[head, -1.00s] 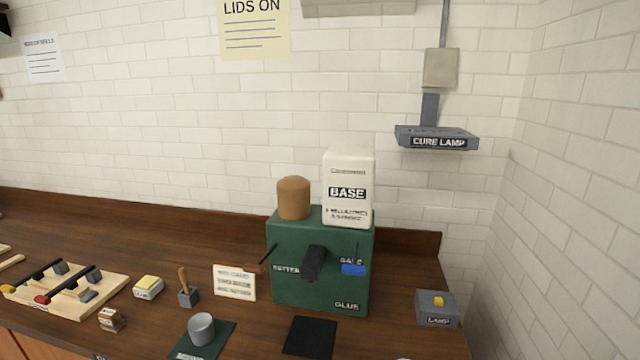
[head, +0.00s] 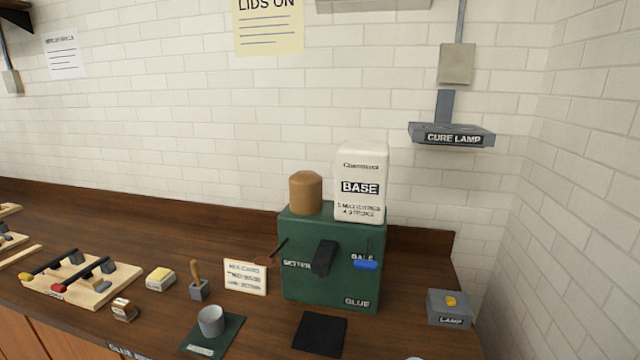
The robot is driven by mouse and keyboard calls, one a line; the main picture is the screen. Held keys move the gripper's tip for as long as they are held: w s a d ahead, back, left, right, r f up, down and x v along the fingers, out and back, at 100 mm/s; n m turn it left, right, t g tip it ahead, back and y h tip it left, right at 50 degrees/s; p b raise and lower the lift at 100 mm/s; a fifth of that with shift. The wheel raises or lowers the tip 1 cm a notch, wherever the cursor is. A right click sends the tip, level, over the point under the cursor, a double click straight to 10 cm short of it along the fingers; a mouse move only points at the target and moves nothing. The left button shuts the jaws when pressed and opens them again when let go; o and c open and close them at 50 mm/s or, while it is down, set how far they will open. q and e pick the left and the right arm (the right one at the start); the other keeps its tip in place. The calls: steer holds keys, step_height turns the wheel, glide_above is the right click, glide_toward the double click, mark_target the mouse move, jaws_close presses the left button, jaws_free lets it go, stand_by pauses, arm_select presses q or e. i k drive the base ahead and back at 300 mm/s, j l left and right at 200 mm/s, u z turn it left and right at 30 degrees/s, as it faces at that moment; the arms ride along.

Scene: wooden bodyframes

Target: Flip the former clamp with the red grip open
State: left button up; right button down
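The former clamp with the red grip (head: 58,288) is at the left of the head view. Its dark lever lies low and slanted across a light wooden board (head: 92,303), with the red grip at the board's near edge. A similar clamp with a yellow grip (head: 28,277) lies beside it on the same board, to the left. The finer state of each clamp is too small to tell. Neither of my grippers shows in the head view.
A green glue machine (head: 325,284) stands on the wooden counter at centre right, with a white base carton (head: 361,207) on top. A grey cup (head: 211,321) on a green mat, a black pad (head: 319,334), a small card (head: 245,278) and a lamp switch box (head: 450,308) are also on the counter.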

mark_target(86, 273)
steer(key=u, duration=1.5)
steer(key=i+j+z, duration=0.3)
steer(key=i+j, duration=0.35)
steer(key=i+j+z, duration=0.35)
steer(key=i+j, duration=0.3)
steer(key=j, duration=0.1)
